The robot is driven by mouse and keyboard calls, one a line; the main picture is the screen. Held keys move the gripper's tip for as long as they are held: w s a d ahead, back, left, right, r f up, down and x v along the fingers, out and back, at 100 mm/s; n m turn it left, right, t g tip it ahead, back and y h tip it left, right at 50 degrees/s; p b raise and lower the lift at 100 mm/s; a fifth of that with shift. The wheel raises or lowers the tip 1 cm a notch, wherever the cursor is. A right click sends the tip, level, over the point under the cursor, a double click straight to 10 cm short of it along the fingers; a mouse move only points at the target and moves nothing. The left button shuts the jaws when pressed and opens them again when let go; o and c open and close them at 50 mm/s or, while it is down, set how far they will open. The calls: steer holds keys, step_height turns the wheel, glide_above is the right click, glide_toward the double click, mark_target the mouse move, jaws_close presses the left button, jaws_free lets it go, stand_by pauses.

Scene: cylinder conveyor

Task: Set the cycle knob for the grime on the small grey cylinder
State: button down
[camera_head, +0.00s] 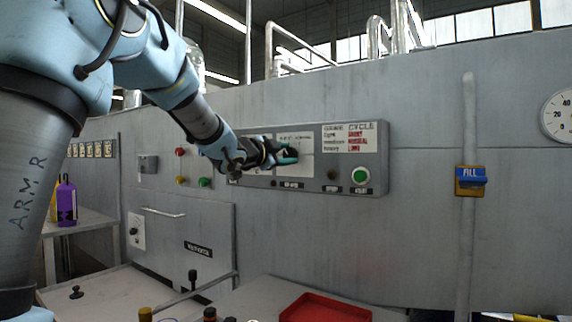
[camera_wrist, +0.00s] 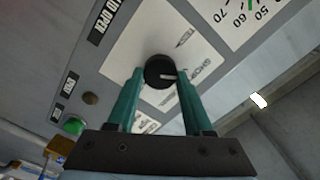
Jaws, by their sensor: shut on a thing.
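The cycle knob (camera_wrist: 159,72) is a round black dial with a white mark, on a white plate (camera_wrist: 125,45) of the grey control panel (camera_head: 310,190). In the wrist view the mark points right, towards a blurred word that may read SHORT. My gripper (camera_wrist: 160,76) has its two teal fingers on either side of the knob, shut on it. In the head view my gripper (camera_head: 288,156) is at the panel and hides the knob. A chart (camera_head: 349,138) headed GRIME CYCLE pairs light, medium and heavy with SHORT, NORMAL and LONG. I see no small grey cylinder.
A green button (camera_head: 361,176) and a dark button (camera_head: 333,174) sit on the panel, right of my gripper. A blue FILL handle (camera_head: 471,175) is on a pipe further right. A red tray (camera_head: 325,308) lies below. A purple bottle (camera_head: 67,203) stands at left.

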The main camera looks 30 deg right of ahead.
steer(key=shift+m, duration=0.4)
steer(key=shift+c, duration=1.5)
jaws_free()
steer(key=shift+b, duration=0.3)
steer(key=b+v, duration=0.1)
steer(key=v, duration=1)
